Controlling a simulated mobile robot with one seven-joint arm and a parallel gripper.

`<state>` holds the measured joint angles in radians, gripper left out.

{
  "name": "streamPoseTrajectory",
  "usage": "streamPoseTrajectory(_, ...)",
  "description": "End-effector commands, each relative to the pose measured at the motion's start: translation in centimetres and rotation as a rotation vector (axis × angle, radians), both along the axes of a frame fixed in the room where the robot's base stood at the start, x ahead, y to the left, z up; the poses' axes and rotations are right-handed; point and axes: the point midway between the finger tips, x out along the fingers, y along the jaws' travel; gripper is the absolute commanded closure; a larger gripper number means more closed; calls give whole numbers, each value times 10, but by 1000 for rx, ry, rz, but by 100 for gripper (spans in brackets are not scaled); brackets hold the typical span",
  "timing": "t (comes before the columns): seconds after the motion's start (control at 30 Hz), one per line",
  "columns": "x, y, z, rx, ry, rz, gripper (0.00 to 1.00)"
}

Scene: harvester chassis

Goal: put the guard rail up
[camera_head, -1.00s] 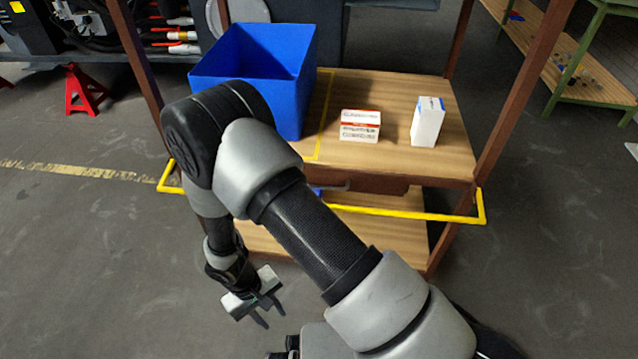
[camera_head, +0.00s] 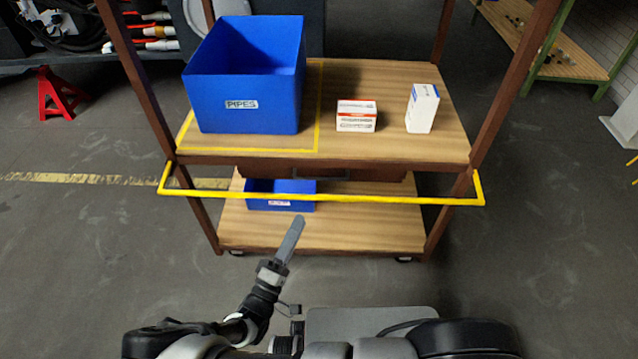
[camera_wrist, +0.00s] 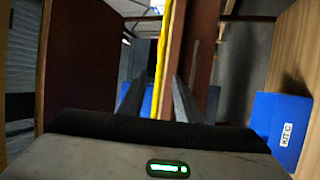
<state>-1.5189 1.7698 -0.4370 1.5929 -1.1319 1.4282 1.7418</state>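The guard rail (camera_head: 350,200) is a yellow bar with short side arms. It juts out in front of the cart, a little below the top shelf's front edge. My gripper (camera_head: 293,232) is in front of the cart, below the rail in the head view, with its fingers pointing up toward it. In the wrist view the rail (camera_wrist: 161,60) runs as an upright yellow strip beyond the gap between the two fingers (camera_wrist: 158,100). The fingers are apart with nothing held between them. The rail looks clear of the fingertips.
A blue PIPES bin (camera_head: 245,80), a red-and-white box (camera_head: 356,116) and a white box (camera_head: 422,108) stand on the top shelf (camera_head: 390,85). A smaller blue bin (camera_head: 281,189) sits on the lower shelf (camera_head: 350,228).

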Motion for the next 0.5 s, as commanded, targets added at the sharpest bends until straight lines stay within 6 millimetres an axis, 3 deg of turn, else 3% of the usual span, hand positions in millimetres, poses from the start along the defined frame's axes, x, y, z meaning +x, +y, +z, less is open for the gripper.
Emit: streamPoseTrajectory(0.5, 92, -46, 36, 0, 2, -6, 69)
